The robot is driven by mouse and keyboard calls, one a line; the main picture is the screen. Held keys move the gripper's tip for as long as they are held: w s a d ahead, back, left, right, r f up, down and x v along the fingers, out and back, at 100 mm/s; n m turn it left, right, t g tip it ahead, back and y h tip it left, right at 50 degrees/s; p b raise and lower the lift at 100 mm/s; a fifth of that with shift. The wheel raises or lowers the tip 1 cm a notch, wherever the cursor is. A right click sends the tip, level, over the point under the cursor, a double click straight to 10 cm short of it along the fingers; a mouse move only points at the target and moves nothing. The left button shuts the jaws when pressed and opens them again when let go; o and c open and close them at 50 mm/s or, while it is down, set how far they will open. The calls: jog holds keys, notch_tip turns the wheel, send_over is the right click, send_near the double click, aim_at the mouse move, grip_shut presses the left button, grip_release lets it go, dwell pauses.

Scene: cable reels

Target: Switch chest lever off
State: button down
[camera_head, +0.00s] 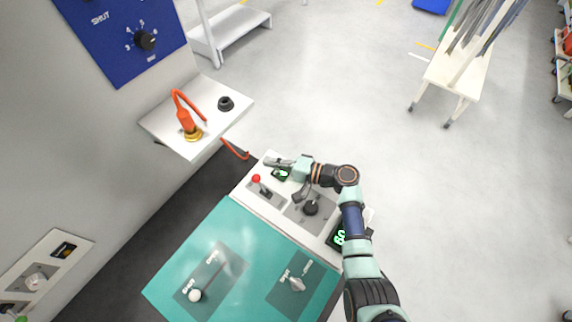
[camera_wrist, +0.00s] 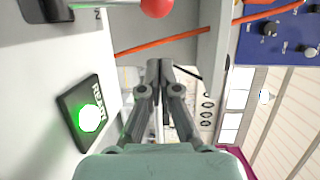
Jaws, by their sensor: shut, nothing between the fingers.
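My gripper (camera_head: 272,162) is shut and empty at the far edge of the white control panel (camera_head: 243,195). In the wrist view its closed fingertips (camera_wrist: 159,68) point ahead, with nothing between them. A lever with a red ball knob (camera_head: 256,179) stands on this panel, left of and nearer than the gripper; the knob (camera_wrist: 157,7) shows at the top of the wrist view, apart from the fingers. A lever with a white ball knob (camera_head: 195,295) lies on a plate in the teal surface. A pale handle (camera_head: 296,284) sits on another plate. I cannot tell which one is the chest lever.
A green-lit READY display (camera_wrist: 89,117) is close beside my gripper. A black knob (camera_head: 311,208) stands on the panel below my arm. Open floor (camera_head: 330,90) lies beyond.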

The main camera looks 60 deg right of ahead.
aim_at(261, 185)
jog(key=shift+w+a+r+p, duration=0.1)
jog(key=shift+w+a+p, duration=0.2)
jog(key=shift+w, duration=0.25)
jog(key=shift+w+a+r+p, duration=0.1)
jog(key=shift+w+a+p, duration=0.2)
jog(key=shift+w, duration=0.25)
jog(key=shift+s+a+f+p, duration=0.1)
jog(key=shift+s+a+p, duration=0.15)
jog(key=shift+s+a, duration=0.3)
jog(key=shift+s+a+f+p, duration=0.1)
jog(key=shift+s+a+p, duration=0.2)
jog(key=shift+a, duration=0.45)
jog(key=shift+s+f, duration=0.1)
jog(key=shift+s, duration=0.1)
